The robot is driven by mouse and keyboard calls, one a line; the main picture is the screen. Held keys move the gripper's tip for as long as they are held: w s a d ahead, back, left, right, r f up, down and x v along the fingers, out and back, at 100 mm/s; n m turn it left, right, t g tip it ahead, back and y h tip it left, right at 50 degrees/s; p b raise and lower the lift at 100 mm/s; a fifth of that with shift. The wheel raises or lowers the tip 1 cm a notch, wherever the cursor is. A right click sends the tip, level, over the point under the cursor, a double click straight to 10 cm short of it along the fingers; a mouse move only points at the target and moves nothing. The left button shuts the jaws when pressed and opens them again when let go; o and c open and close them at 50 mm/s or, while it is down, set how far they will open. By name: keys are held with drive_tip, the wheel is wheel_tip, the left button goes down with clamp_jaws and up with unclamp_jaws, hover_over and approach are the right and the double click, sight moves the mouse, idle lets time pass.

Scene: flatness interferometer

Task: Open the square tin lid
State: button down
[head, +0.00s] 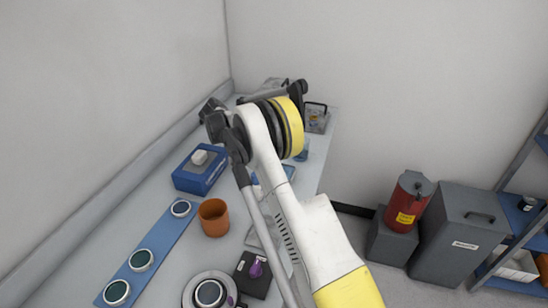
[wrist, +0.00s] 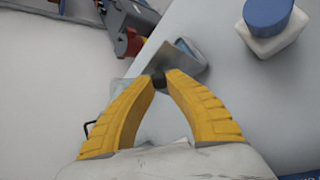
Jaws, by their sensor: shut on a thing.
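My gripper (wrist: 158,80) shows in the wrist view as two yellow fingers whose dark tips meet at the edge of a grey metal plate. This plate looks like the square tin lid (wrist: 186,62), and it is tilted; the fingers are shut on its near edge. Pale, glassy-looking surfaces beside and below the fingertips may belong to the tin, but the fingers hide much of them. I cannot tell how far the lid stands from the tin body. In the head view my arm hides the gripper and the lid.
A white bottle with a blue cap (wrist: 268,14) stands right of the lid in the wrist view. Red and grey equipment (wrist: 128,30) lies beyond. On the bench are a blue box (head: 200,172), an orange cup (head: 213,217) and a blue strip with round discs (head: 150,252).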

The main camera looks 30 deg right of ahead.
drive_tip(key=shift+w+a+f+g+h+b, duration=0.25)
drive_tip(key=shift+w+g+h+b, duration=0.1)
drive_tip(key=shift+g+h, duration=0.15)
drive_tip(key=shift+w+a+f+g+h+b, duration=0.1)
drive_tip(key=shift+w+a+g+h+b, duration=0.25)
drive_tip(key=shift+g, duration=0.25)
drive_tip(key=c, duration=1.2)
unclamp_jaws()
drive_tip(key=shift+d, duration=0.15)
drive_tip(key=shift+c, duration=0.2)
wheel_tip(320, 180, up, 10)
